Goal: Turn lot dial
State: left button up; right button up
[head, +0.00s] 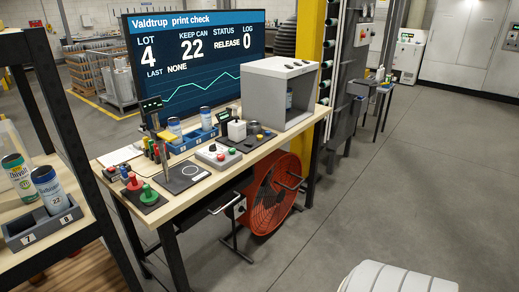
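The display screen (196,60) behind the bench reads "LOT 4", "KEEP CAN 22", "STATUS RELEASE", "LOG 0" and "LAST NONE". A pale control box (218,155) with small coloured knobs or buttons sits on the workbench (200,189) near its front edge. A dark panel (246,139) with a white block and small coloured controls lies just behind and to its right. Details are too small to tell which control is the lot dial. Neither of my grippers shows in the head view.
A grey open box (276,90) stands at the bench's right end. Cans stand in a blue rack (191,140). Red and green handled stamps (147,194) are at the front left. A shelf (35,245) with cans is at left; a red fan (270,195) stands below.

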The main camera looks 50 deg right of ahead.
aim_at(212, 148)
jog(key=z, duration=1.35)
